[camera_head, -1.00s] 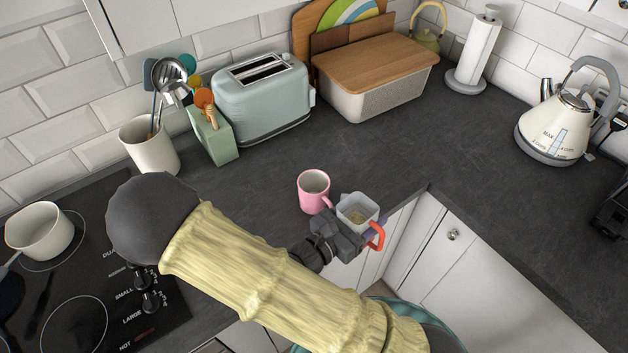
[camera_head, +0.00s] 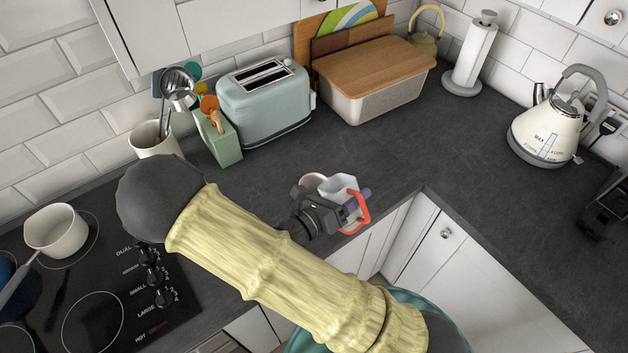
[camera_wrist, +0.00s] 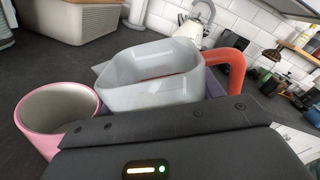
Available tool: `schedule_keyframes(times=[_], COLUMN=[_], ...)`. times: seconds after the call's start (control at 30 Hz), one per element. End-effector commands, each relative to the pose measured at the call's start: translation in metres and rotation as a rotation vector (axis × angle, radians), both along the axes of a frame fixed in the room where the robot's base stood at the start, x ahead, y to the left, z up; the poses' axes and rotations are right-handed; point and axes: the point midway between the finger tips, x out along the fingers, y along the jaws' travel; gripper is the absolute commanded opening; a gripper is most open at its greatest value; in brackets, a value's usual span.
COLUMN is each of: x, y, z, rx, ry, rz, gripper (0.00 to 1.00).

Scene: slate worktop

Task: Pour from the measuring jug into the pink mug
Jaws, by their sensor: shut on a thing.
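The measuring jug (camera_head: 339,187) is a whitish, clear-sided vessel with a red handle. My gripper (camera_head: 340,206) is shut on it and holds it at the worktop's front edge. The jug looks tilted toward the left in the head view. In the wrist view the jug (camera_wrist: 150,85) fills the middle, its contents not clear. The pink mug (camera_head: 312,180) is mostly hidden behind my gripper and the jug; only part of its rim shows. In the wrist view the mug (camera_wrist: 32,128) stands just left of the jug, its visible inside pale. I see no stream between them.
A mint toaster (camera_head: 265,103), a bin with a wooden lid (camera_head: 350,99) and a paper towel roll (camera_head: 472,55) stand along the back. A kettle (camera_head: 545,130) is at the right. A hob with a pan (camera_head: 57,232) is at the left. The worktop behind the mug is clear.

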Motion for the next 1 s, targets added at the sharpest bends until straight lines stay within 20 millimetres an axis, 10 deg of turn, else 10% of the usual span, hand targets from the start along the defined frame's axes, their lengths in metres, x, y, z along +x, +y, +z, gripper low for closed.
schedule_keyframes(times=[1.0], x=[0.014], y=[0.011], z=[0.007], rx=[-0.21], ry=[0.261], rz=[-0.001], gripper=[0.38])
